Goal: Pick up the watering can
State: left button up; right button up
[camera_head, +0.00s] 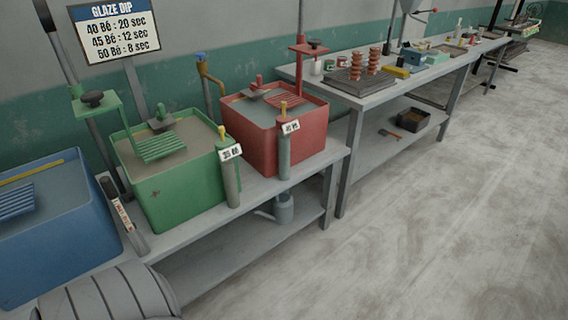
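A grey metal watering can (284,208) stands on the lower shelf of the near bench, close to its right end under the red tank. Its spout points left. The bench top above and a bench leg on the right are close to it, and its upper part is partly hidden by the bench edge. Neither my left gripper nor my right gripper shows in this view.
Blue (52,232), green (175,178) and red (272,128) glaze tanks stand on the near bench (318,160). A second bench (385,92) to the right bears stacked insulators and small items, with a dark box (413,119) beneath. The floor on the right is clear.

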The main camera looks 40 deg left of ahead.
aim_at(283, 204)
jog(key=u, duration=0.4)
jog(key=i, duration=1.15)
jog(key=u, duration=1.5)
jog(key=i, duration=1.05)
jog(key=u, duration=0.95)
jog(key=i, duration=0.25)
jog(key=u, duration=0.1)
